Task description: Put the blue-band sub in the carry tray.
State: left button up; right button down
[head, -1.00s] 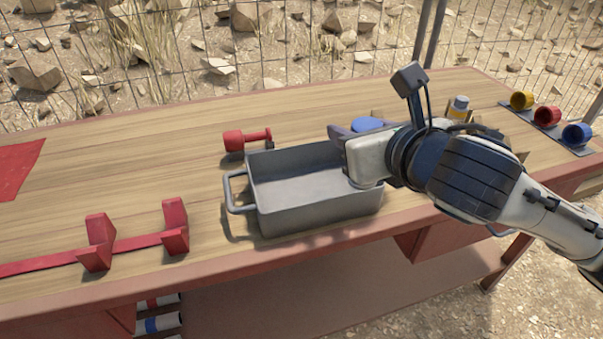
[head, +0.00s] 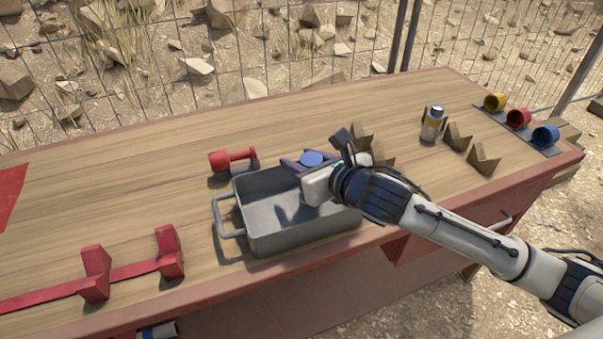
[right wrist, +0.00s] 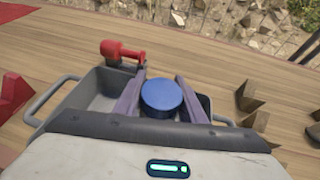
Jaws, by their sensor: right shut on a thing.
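The grey carry tray (head: 270,245) with side handles stands on the bench. My right gripper (head: 308,166) is over the tray's back right part. It is shut on the blue-band sub (head: 312,158), of which only the round blue top shows. In the right wrist view the blue top (right wrist: 161,96) sits between the two dark fingers (right wrist: 155,98), with the tray (right wrist: 62,112) below and around. The sub's lower part is hidden, so I cannot tell how high it is above the tray floor. My left gripper is not in view.
Yellow, red and blue cups (head: 545,136) sit at the far right. Red brackets (head: 169,253) are at front left. The back middle is clear.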

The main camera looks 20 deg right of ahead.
notch_tip(320, 180, down, 3)
jog(key=shift+r, duration=0.15)
jog(key=c, duration=1.2)
grip_release()
jog(key=shift+f, duration=0.25)
jog(key=shift+o, duration=0.2)
jog(key=shift+r, duration=0.1)
jog(key=shift+s+r, duration=0.15)
jog(key=shift+s, duration=0.1)
jog(key=v, duration=1.1)
jog(key=shift+s, duration=0.25)
jog(key=shift+d+r, duration=0.1)
jog(key=shift+r, duration=0.05)
